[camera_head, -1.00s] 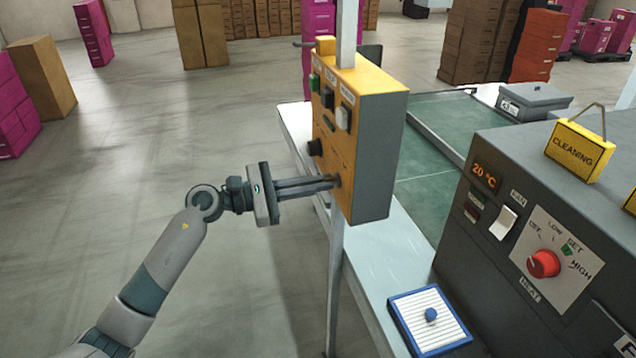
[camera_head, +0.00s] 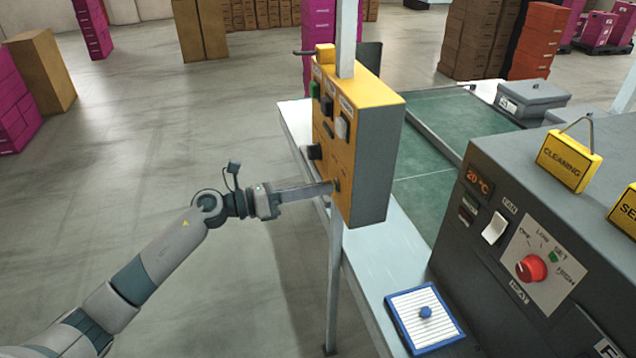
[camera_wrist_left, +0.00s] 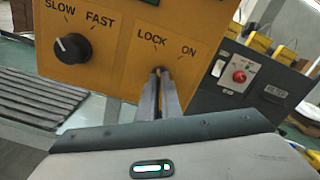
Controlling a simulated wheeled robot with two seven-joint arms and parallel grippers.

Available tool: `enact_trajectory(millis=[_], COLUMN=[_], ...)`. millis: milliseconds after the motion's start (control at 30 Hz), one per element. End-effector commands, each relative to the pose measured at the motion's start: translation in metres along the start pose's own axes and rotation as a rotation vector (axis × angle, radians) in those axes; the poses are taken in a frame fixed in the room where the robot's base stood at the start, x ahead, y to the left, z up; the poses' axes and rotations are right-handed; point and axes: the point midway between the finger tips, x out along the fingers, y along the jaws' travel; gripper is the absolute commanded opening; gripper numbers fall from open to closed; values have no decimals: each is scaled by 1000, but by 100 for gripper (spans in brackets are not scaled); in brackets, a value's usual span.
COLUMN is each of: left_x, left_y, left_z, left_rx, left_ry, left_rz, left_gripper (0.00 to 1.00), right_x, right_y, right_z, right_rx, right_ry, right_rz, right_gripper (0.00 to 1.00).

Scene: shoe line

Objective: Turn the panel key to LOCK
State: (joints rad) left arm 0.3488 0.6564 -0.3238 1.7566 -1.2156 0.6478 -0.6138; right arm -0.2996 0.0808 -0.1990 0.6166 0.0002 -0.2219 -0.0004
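The yellow control panel (camera_head: 342,160) stands on a post at the edge of the line. In the left wrist view its face (camera_wrist_left: 115,72) carries the LOCK and ON labels, with the panel key (camera_wrist_left: 159,70) below them. My left gripper (camera_head: 333,187) reaches the lower part of the panel face. In the left wrist view its fingers (camera_wrist_left: 160,82) are close together around the key, shut on it. The fingers hide most of the key, so its exact angle cannot be told. My right gripper is not in view.
A black SLOW–FAST knob (camera_wrist_left: 72,47) is beside the key. The dark heater box (camera_head: 500,225) with a red dial (camera_head: 531,268) stands at the right. A blue-framed tray (camera_head: 406,299) lies on the white table edge. Open floor lies left of the panel.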

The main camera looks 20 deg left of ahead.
Motion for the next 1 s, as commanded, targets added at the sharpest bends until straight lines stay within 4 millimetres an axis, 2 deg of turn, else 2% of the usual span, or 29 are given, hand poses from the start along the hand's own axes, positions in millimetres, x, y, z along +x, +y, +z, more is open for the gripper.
enact_trajectory(millis=[300, 767, 867, 1000], left_x=[0, 0, 0, 0], left_y=[0, 0, 0, 0], left_z=[1, 1, 1, 0], left_rx=[-129, -148, -148, -147], left_ry=[-1, -2, -1, -1], left_rz=[1, 1, 1, 0], left_gripper=[0, 0, 23, 23], right_x=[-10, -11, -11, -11], right_y=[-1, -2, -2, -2], right_z=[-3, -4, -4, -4], right_rx=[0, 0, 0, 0], right_ry=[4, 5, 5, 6], right_rz=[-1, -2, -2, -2], right_gripper=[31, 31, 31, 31])
